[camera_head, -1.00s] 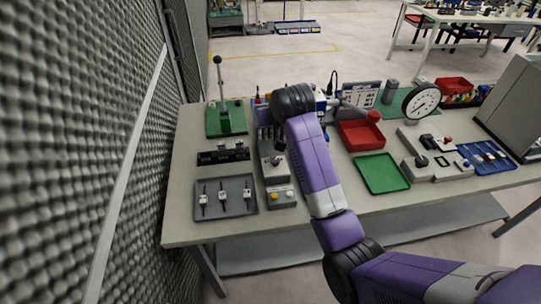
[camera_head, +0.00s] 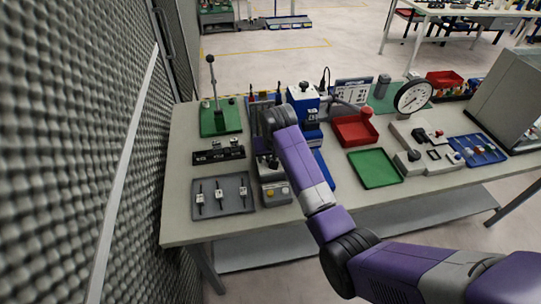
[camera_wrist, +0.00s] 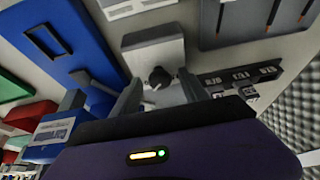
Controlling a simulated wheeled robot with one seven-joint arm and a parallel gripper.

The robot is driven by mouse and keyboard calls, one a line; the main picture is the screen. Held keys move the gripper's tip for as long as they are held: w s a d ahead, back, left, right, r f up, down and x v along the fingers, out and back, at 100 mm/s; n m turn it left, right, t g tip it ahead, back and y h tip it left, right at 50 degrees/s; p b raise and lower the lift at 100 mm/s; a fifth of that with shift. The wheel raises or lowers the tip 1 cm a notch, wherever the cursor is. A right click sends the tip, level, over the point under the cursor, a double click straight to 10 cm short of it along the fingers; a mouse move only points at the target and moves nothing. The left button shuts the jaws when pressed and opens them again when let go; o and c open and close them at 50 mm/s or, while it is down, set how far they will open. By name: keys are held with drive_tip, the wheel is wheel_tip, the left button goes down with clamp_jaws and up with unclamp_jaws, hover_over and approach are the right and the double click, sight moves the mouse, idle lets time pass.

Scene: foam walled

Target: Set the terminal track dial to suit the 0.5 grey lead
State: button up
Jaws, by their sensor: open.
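A black knob (camera_wrist: 160,77) on a grey box (camera_wrist: 165,52) shows in the wrist view, with a pale lever-like piece beside it. I cannot read any marks around it. My gripper (camera_wrist: 160,88) is open, its two grey fingers on either side of the knob in the picture; I cannot tell whether they touch it. A grey tray (camera_head: 239,208) on the left of the bench holds three small pale pieces with dark leads. These leads (camera_wrist: 271,12) show orange ends in the wrist view; their size cannot be read.
A blue press (camera_head: 304,100) stands behind my wrist. A black block (camera_head: 219,154) with small parts and a green lever press (camera_head: 221,120) stand left. A red bin (camera_head: 353,131), a green tray (camera_head: 375,168) and a round gauge (camera_head: 413,97) are right. A foam wall (camera_head: 75,150) borders the left.

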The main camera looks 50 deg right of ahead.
drive_tip(key=shift+f, duration=0.1)
clamp_jaws()
